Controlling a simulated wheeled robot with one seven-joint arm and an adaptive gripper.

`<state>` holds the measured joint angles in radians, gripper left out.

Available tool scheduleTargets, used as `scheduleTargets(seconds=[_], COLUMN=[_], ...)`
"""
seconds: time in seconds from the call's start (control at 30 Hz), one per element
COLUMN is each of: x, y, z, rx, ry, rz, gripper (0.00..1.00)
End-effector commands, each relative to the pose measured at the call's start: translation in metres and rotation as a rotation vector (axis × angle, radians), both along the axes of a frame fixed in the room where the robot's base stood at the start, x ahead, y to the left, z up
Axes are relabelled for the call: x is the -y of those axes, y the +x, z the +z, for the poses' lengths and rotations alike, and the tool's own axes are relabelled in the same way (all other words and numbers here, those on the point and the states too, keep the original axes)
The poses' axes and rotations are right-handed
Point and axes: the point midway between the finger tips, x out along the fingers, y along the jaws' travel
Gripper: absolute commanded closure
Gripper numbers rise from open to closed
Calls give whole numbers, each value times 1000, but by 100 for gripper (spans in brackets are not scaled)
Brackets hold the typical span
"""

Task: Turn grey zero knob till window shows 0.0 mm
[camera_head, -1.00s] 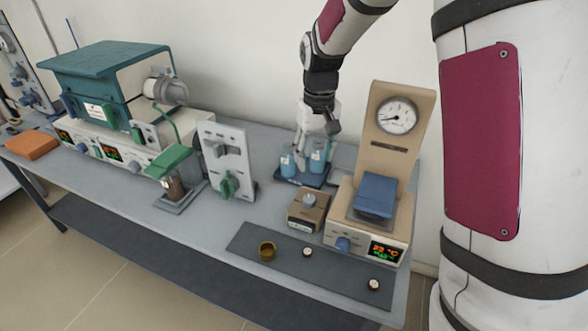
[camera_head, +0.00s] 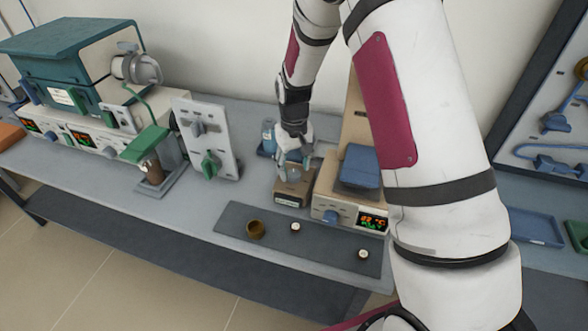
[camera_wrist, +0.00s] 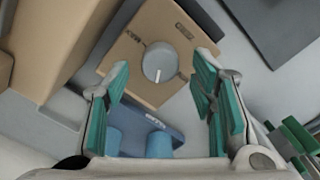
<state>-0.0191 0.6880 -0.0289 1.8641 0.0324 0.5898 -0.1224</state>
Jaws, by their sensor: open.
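The grey knob (camera_wrist: 159,62) is round with a white pointer line and sits on top of a small tan box (camera_wrist: 140,32). In the head view the box (camera_head: 291,198) stands on the bench, its knob mostly hidden by my gripper (camera_head: 293,166). In the wrist view my gripper (camera_wrist: 160,80) is open, with teal finger pads on either side of the knob and a visible gap on both sides. I cannot tell whether the fingertips are down at knob height. A small pale label or window (camera_head: 288,202) is on the box front; its reading is too small to make out.
A tan instrument (camera_head: 328,190) with a blue block and lit display stands close right of the box. Blue containers (camera_wrist: 158,144) on a blue tray (camera_wrist: 142,117) are near my fingers. A dark mat (camera_head: 318,252) with small items lies in front.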

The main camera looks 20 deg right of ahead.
Motion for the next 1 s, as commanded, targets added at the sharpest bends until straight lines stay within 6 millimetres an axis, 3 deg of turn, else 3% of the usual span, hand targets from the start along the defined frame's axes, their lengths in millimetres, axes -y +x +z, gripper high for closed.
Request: scheduleTargets(seconds=[0.2,0.47,0.7,1.0], x=[0,0,0,0], y=[0,0,0,0], z=[-15,-16,-16,-16], rx=[0,0,0,0], ry=[0,0,0,1], rz=[0,0,0,-27], gripper=[49,49,97,97])
